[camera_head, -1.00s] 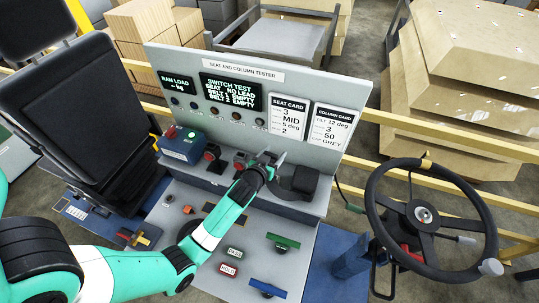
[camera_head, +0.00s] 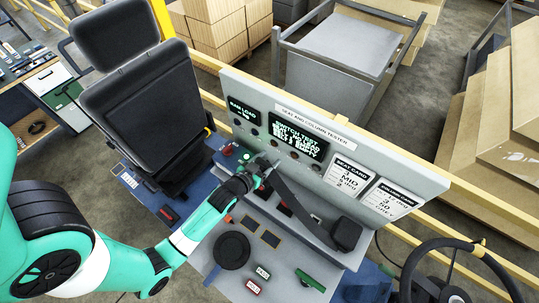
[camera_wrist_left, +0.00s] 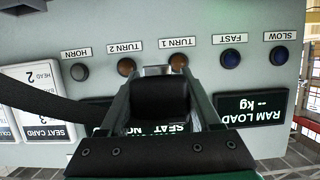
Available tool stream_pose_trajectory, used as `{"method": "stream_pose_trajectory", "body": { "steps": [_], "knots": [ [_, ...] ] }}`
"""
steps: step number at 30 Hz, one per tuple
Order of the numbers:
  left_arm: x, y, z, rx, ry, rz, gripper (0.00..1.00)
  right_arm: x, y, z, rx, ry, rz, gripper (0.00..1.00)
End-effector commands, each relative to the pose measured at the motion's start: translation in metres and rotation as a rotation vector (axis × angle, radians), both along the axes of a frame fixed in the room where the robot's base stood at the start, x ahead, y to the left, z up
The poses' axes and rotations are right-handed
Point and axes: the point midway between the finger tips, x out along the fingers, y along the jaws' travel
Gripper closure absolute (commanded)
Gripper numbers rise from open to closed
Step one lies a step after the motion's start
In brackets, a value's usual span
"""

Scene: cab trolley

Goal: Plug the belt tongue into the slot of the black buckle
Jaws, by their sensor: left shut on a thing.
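My left gripper (camera_head: 264,168) is shut on the belt tongue, in front of the lower left part of the tester panel. In the left wrist view, the dark tongue body (camera_wrist_left: 160,98) sits between the two fingers. The black belt strap (camera_head: 300,197) runs taut from the gripper down right to the black retractor (camera_head: 346,234); it also shows at the left of the wrist view (camera_wrist_left: 38,100). Dark buckles with red parts (camera_head: 284,208) stand on the ledge below the strap, partly hidden by the strap and gripper; I cannot tell their slots. My right gripper is not in view.
The upright tester panel (camera_head: 420,186) stands close behind the gripper. The bench holds a round black disc (camera_head: 232,250) and a green handle (camera_head: 310,281). The black seat (camera_head: 140,90) is at left, the steering wheel (camera_head: 455,255) at right.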

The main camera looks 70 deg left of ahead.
Motion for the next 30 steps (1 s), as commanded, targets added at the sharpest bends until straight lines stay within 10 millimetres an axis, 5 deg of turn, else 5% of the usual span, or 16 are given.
{"method": "stream_pose_trajectory", "body": {
  "steps": [11,30],
  "knots": [
    [0.000,0.000,-0.009,0.001,-0.001,0.000,1.00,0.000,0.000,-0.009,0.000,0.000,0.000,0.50],
    [0.000,0.000,-0.059,0.001,-0.001,0.000,1.00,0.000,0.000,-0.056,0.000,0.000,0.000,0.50]
  ]
}}
